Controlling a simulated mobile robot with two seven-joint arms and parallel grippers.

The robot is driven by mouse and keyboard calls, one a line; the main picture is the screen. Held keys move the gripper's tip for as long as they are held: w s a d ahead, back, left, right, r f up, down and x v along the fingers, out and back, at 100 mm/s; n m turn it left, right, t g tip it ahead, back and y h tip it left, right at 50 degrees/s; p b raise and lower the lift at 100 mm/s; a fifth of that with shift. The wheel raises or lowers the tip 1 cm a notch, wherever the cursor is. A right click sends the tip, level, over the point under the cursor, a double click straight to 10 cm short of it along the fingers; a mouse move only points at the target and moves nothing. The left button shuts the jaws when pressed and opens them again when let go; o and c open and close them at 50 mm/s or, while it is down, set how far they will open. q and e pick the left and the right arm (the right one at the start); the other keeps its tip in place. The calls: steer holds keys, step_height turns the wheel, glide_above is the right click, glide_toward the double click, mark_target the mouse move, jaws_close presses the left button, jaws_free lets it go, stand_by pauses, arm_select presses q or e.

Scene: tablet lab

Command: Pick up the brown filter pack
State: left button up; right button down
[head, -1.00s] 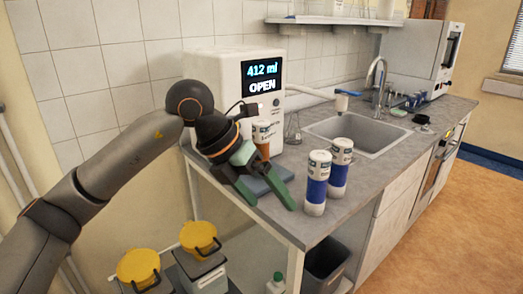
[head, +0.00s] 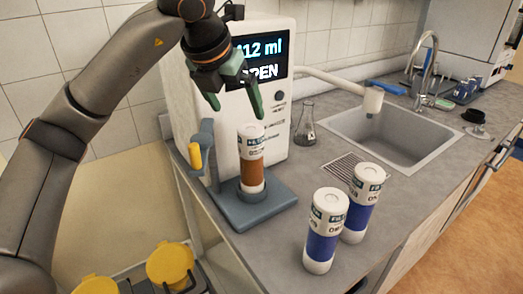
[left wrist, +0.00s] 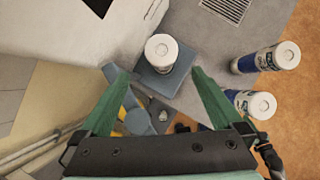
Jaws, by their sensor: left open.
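The brown filter pack (head: 250,165) is a white cylinder with a brown band. It stands upright on the grey base (head: 268,203) of the white dispenser (head: 225,120). In the left wrist view I see its white round top (left wrist: 161,50) beyond and between my fingertips. My left gripper (head: 236,112) is open and empty, with its green fingers pointing down just above the pack's top. The fingers also show in the left wrist view (left wrist: 155,72), apart from the pack. My right gripper is in neither view.
Two blue-banded filter packs (head: 325,230) (head: 361,203) stand on the counter to the right. A glass flask (head: 306,126) stands behind, near the sink (head: 375,140). A yellow lever (head: 195,157) rises left of the brown pack. Yellow-lidded bins (head: 170,264) are below at left.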

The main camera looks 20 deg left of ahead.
mark_target(248, 131)
arm_select(q)
steer(key=x, duration=0.6)
steer(key=shift+w+f, duration=0.1)
steer(key=shift+f, duration=0.3)
steer(key=shift+p+x, duration=0.7)
steer(key=shift+x, duration=2.1)
steer(key=shift+d, duration=0.15)
jaws_close()
steer(key=shift+r, duration=0.15)
